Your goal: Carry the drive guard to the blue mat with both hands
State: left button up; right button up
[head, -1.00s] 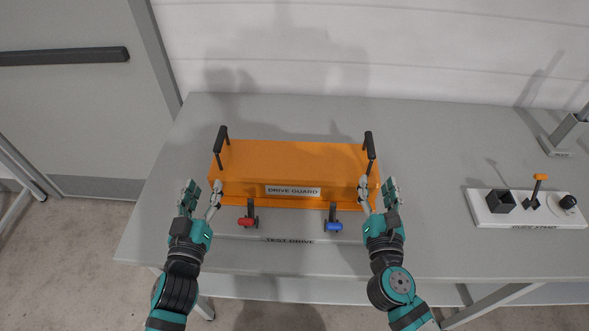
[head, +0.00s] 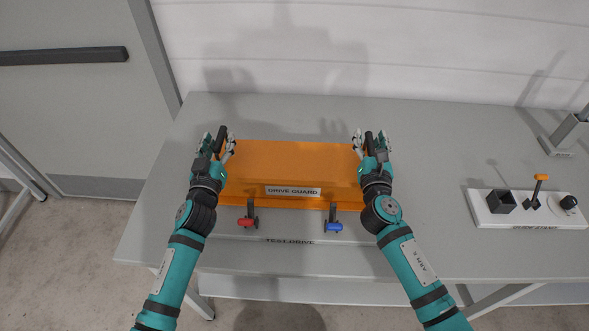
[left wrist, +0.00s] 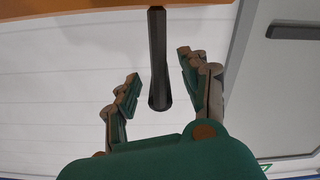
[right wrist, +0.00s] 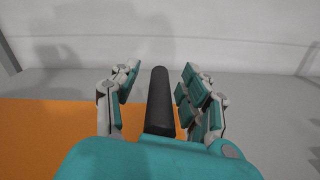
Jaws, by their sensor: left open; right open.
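The orange drive guard (head: 290,163) sits on the grey table, with a "DRIVE GUARD" label on its front and a black handle at each end. My left gripper (head: 216,143) is open at the left handle (head: 221,136). In the left wrist view that handle (left wrist: 157,60) stands between the spread fingers. My right gripper (head: 371,142) is open at the right handle (head: 368,137). In the right wrist view the black bar (right wrist: 159,100) lies between the open fingers. I see no blue mat in these views.
A red clamp (head: 247,221) and a blue clamp (head: 333,225) stand in front of the guard near the "TEST DRIVE" lettering. A white panel (head: 525,214) with a black box and an orange-topped lever lies at the right. The table between is clear.

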pick_arm(q)
grip_shut()
pick_arm(e)
grip_shut()
